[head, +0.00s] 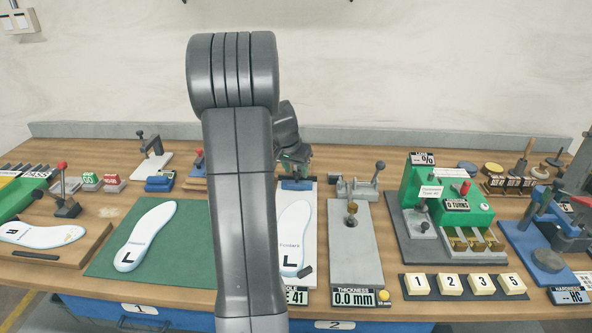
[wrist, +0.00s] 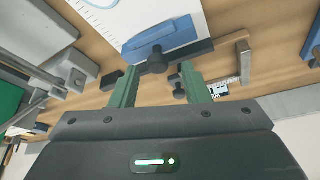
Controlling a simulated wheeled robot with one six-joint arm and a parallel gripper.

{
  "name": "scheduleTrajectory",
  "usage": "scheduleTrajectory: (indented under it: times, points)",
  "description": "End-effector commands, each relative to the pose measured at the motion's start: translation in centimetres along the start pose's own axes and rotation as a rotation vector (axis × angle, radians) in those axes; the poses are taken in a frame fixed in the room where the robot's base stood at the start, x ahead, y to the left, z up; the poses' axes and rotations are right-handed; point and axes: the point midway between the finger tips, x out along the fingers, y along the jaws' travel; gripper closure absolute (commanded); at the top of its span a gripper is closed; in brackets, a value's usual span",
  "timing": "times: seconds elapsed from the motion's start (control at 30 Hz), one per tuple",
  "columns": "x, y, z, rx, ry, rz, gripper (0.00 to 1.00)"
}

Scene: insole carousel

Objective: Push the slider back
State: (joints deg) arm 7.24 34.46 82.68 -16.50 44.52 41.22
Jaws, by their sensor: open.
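A blue slider (head: 297,184) sits at the far end of a white gauge board (head: 309,230) in the head view. In the wrist view the blue slider (wrist: 165,38) has a dark round knob (wrist: 157,61) on its near side. A white insole (head: 294,236) marked L lies on the board in front of the slider. My gripper (head: 296,157) is just above and behind the slider. In the wrist view its green fingers (wrist: 157,68) are open, either side of the knob in the picture; contact cannot be told. My arm hides the board's left side.
A thickness gauge (head: 352,245) stands close right of the board, with a green machine (head: 447,195) farther right. A green mat (head: 120,262) with another insole (head: 147,232) lies left. Small fixtures crowd the bench's back, before the wall.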

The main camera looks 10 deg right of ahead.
Motion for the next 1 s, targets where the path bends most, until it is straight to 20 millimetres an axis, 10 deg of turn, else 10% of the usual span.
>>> scheduleTrajectory:
  times: [0.53, 1.0]
  points:
    - [-11.2, -0.1, -0.1, 0.0, 0.005, -0.003, 0.58]
    - [-13.1, 0.0, -0.1, 0.0, 0.002, -0.001, 0.58]
